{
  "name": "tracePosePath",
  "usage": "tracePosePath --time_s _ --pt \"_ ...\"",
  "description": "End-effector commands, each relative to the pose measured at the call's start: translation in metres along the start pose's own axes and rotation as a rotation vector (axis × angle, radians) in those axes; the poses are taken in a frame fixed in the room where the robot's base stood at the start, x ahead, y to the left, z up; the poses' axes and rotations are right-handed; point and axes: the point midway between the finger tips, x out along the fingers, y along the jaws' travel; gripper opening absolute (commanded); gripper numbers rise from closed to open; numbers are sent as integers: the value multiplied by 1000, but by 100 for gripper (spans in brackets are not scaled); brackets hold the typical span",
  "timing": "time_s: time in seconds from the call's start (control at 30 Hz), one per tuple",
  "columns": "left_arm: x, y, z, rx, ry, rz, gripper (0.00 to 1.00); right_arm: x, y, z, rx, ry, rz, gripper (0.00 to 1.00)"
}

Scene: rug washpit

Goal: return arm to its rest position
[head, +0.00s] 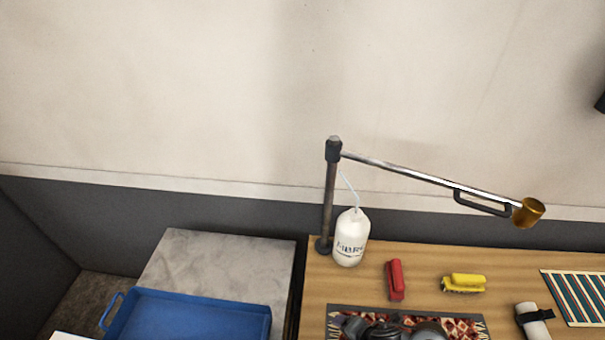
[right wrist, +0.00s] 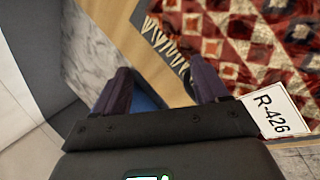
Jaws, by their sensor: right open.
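The swing arm (head: 430,176) is a thin metal bar pivoting on an upright post (head: 329,200) at the back left of the wooden table. It reaches out to the right, with a dark handle (head: 482,203) below it and a brass cup-shaped head (head: 528,211) at its far end. My right gripper (right wrist: 158,82) is open and empty in the right wrist view, above the table's edge beside the patterned rug (right wrist: 245,45). Dark parts of my arm cover some of that rug at the bottom of the head view. My left gripper is not in view.
A white bottle (head: 350,238) stands by the post. A red brush (head: 396,280), yellow brush (head: 464,283), strapped white roll (head: 535,322) and striped mat (head: 578,297) lie on the wooden table (head: 420,258). A blue tray (head: 190,315) is left. A tag "R-426" (right wrist: 272,113) lies by the rug.

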Motion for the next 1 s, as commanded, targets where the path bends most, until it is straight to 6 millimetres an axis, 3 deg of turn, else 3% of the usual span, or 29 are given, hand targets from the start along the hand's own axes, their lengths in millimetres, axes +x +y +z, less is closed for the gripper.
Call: tracePosePath --time_s 0.17,0.4,0.77,1.0 --pt "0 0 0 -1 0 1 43 -36 -31 5 490 -153 49 73" --pt "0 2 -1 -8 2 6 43 -103 -104 26 1112 -375 40 73" --pt "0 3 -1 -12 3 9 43 -187 -189 26 1679 -615 -8 73" --pt "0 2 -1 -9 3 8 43 -176 -175 -2 1862 -523 -24 73"
